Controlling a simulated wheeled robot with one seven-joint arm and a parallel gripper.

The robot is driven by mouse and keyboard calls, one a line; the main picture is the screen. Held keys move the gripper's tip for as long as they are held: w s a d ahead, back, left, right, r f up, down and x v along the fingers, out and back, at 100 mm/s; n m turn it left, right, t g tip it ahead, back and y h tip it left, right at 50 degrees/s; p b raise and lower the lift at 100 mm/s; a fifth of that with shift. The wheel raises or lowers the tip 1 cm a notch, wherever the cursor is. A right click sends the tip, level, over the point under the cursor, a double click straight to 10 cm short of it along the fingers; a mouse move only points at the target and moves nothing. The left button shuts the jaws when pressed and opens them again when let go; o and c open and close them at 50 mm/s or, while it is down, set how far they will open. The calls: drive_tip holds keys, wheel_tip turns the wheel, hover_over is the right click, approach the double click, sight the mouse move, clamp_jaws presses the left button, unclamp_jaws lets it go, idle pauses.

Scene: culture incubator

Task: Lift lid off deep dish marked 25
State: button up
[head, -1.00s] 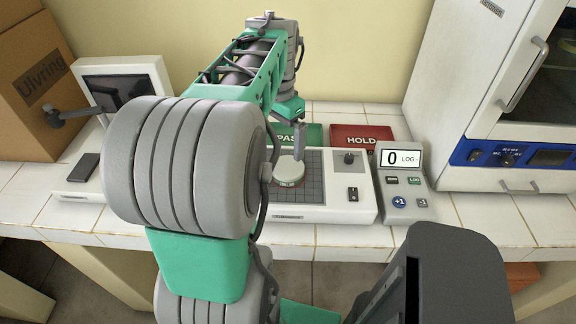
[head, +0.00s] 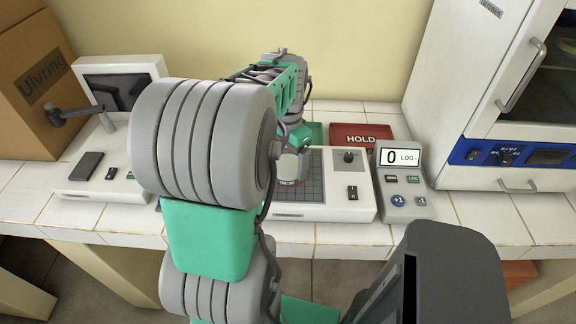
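A round pale dish (head: 291,172) sits on the dark gridded top of a white bench instrument (head: 330,208). Its lower rim looks reddish, and its marking is too small to read. My gripper (head: 297,142) is low over the dish, at or just above its top. My arm hides the dish's left side and most of the fingers. I cannot tell whether the fingers touch the lid or how far apart they are.
A red HOLD tray (head: 362,137) and a partly hidden green tray (head: 315,134) stand behind the instrument. A counter showing 0 (head: 401,158) stands right of it, before a white incubator (head: 475,90). A box (head: 35,75) and a screen device (head: 120,85) are at left.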

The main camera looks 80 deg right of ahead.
drive_tip(key=c, duration=1)
drive_tip(key=shift+o, duration=0.2)
drive_tip(key=shift+r, duration=0.15)
